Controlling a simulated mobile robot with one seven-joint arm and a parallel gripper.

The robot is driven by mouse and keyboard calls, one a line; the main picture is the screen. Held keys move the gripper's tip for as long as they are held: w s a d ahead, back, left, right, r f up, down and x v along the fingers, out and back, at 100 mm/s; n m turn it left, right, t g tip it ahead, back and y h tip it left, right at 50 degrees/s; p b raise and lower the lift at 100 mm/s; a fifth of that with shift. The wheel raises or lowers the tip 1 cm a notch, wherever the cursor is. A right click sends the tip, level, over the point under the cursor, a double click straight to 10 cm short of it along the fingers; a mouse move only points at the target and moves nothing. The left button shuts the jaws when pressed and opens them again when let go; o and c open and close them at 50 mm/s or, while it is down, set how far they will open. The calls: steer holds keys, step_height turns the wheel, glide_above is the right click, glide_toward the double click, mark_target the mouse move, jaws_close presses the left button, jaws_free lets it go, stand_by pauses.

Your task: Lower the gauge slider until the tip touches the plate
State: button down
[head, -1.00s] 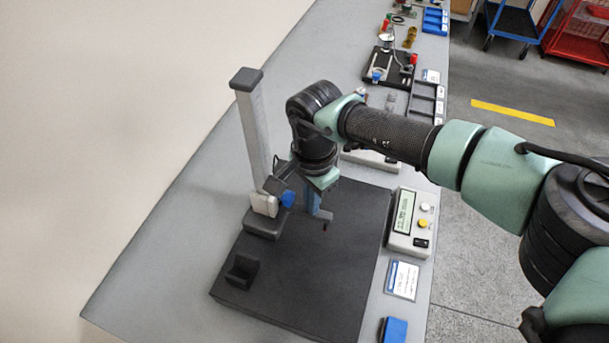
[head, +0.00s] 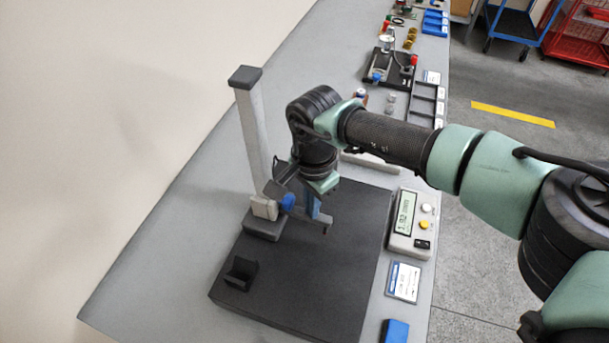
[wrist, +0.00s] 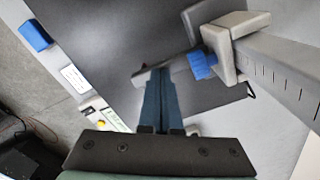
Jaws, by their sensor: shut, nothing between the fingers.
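The gauge is a pale upright column (head: 252,130) with a grey slider (head: 263,208) low on it and a blue knob (head: 287,203). Its arm (head: 318,219) reaches out over the dark plate (head: 300,280) and ends in a small tip (head: 326,231). Whether the tip touches the plate cannot be told. My gripper (head: 314,213) is shut with nothing between its fingers. In the wrist view, the blue fingers (wrist: 164,74) overlap the gauge arm (wrist: 141,78), beside the slider and knob (wrist: 202,64); contact with the arm seems likely but is unclear.
A small dark block (head: 241,271) sits on the plate's left side. A display box (head: 411,220) with buttons stands right of the plate, beside a white card (head: 403,281) and a blue block (head: 395,331). Other fixtures and trays stand farther along the bench. The plate's front part is clear.

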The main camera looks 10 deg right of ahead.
stand_by(0.3)
step_height(320, 180, up, 7)
steer(key=p, duration=0.4)
steer(key=shift+p, duration=0.35)
stand_by(0.6)
